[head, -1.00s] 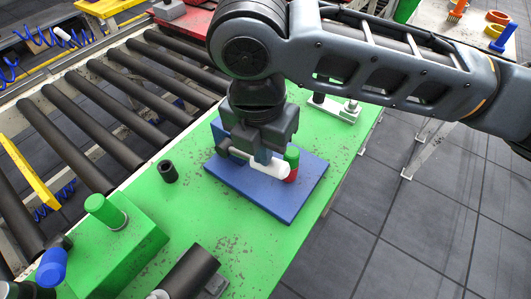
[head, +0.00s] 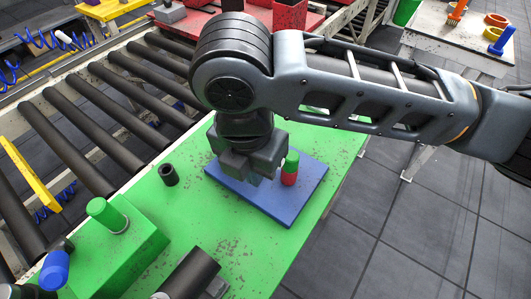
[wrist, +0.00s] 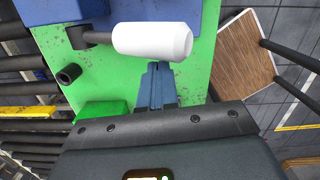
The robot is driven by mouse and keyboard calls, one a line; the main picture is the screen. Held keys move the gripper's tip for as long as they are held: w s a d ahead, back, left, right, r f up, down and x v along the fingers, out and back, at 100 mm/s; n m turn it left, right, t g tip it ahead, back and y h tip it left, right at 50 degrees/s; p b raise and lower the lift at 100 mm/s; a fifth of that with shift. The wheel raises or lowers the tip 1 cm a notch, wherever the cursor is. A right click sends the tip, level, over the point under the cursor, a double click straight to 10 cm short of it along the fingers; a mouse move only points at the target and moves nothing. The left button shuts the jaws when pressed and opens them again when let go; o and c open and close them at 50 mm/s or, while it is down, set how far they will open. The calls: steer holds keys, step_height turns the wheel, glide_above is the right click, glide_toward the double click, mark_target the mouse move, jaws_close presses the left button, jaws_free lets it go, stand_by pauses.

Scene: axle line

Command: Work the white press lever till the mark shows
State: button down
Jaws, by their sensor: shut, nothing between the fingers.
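The white press lever (wrist: 152,40) is a thick white handle on a dark rod in the wrist view, lying across the picture just beyond my fingertips. In the head view it is hidden behind my gripper. My gripper (wrist: 161,68) is shut and empty; its blue fingers are together, close to the lever, and I cannot tell whether they touch it. In the head view my gripper (head: 258,178) is over the blue base plate (head: 278,205). A red post with a green top (head: 290,168) stands on the plate, right of my gripper. I cannot make out a separate mark.
The green bench top (head: 240,240) is around the plate. A black ring (head: 168,174), a green block with a green knob (head: 105,214) and a dark cylinder (head: 188,272) are to the left and front. A roller conveyor (head: 90,115) runs along the left.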

step_height(320, 180, up, 8)
steer(key=shift+s+a+f+b, duration=0.15)
steer(key=shift+s+b, duration=0.2)
stand_by(0.8)
